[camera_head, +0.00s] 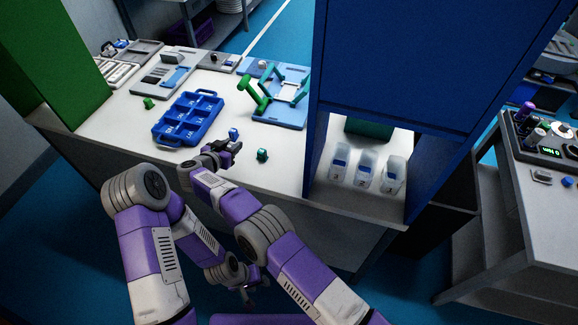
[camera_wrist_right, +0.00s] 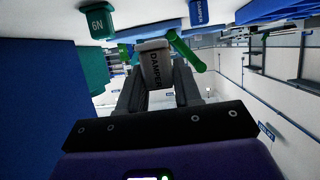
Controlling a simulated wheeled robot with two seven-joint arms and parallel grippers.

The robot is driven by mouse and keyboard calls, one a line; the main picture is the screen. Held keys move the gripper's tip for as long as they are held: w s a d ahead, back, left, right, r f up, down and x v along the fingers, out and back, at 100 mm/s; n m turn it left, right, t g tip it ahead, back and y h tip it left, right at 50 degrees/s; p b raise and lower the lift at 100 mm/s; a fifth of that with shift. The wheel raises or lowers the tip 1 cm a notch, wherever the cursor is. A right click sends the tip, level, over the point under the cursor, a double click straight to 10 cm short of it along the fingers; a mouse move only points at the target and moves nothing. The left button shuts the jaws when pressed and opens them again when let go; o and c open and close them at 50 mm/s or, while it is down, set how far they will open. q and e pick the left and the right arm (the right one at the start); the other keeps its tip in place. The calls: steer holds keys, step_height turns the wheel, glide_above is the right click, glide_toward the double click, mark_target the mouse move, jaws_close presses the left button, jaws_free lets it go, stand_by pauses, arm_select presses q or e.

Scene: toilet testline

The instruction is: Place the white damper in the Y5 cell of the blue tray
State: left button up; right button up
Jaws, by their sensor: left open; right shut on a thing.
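The white damper (camera_wrist_right: 156,66), with its DAMPER lettering, is held between the fingers of my right gripper (camera_wrist_right: 158,80) in the right wrist view. My left gripper (camera_head: 248,292) is open and empty, below the table's front edge.
A blue damper (camera_head: 234,132) and a green block (camera_head: 262,155) stand close to my right gripper. A small green piece (camera_head: 148,103) lies left of the tray. A blue plate with a green frame (camera_head: 284,98) is behind. A blue cabinet (camera_head: 440,60) borders the right.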

steer(key=shift+w+a+r, duration=0.1)
steer(key=shift+w+r, duration=0.05)
steer(key=shift+s+r, duration=0.2)
steer(key=shift+s, duration=0.05)
steer(key=shift+s+d, duration=0.25)
steer(key=shift+d, duration=0.4)
steer(key=s+d+b, duration=0.1)
steer(key=s+d, duration=0.1)
steer(key=d, duration=0.4)
steer(key=s+d+f+b, duration=0.1)
steer(key=d+b, duration=0.1)
steer(key=d, duration=0.3)
steer(key=s+d+b, duration=0.1)
steer(key=s+d, duration=0.1)
steer(key=d, duration=0.4)
steer(key=shift+s+d+f, duration=0.3)
steer(key=shift+s+f, duration=0.05)
steer(key=shift+f, duration=0.05)
steer(key=shift+w+a+f+b, duration=0.1)
steer(key=shift+f+b, duration=0.2)
steer(key=shift+f, duration=0.2)
steer(key=shift+d+f+b, duration=0.2)
steer(key=shift+f+b, duration=0.45)
steer(key=shift+f, duration=1.3)
